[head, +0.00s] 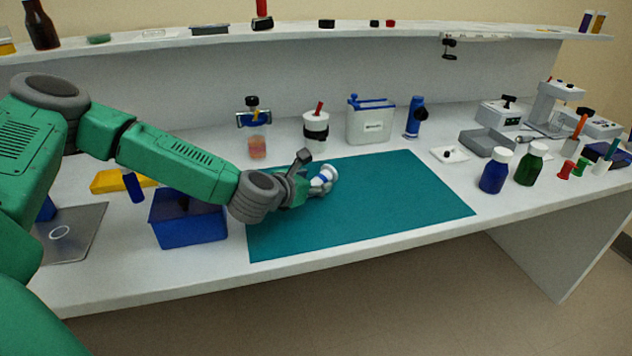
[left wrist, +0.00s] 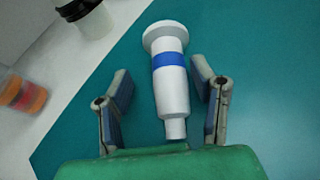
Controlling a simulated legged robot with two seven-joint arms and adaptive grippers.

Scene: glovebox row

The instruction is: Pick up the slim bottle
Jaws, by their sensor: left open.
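The slim bottle (left wrist: 172,84) is white with a blue band and a wider round end. It lies on its side on the teal mat (head: 390,200). In the head view the slim bottle (head: 325,180) shows at the mat's left part, partly hidden by my left gripper (head: 309,178). In the left wrist view my left gripper (left wrist: 161,85) is open, with one finger on each side of the bottle and a gap visible on both sides. The bottle's narrow end points toward the palm. My right gripper is not in view.
A blue bin (head: 188,220) stands left of the mat, under my left arm. A white jar with a black band (head: 315,130) and a small orange-filled jar (head: 257,147) stand behind the gripper. Blue (head: 492,174) and green (head: 532,166) bottles stand right. The mat's right part is clear.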

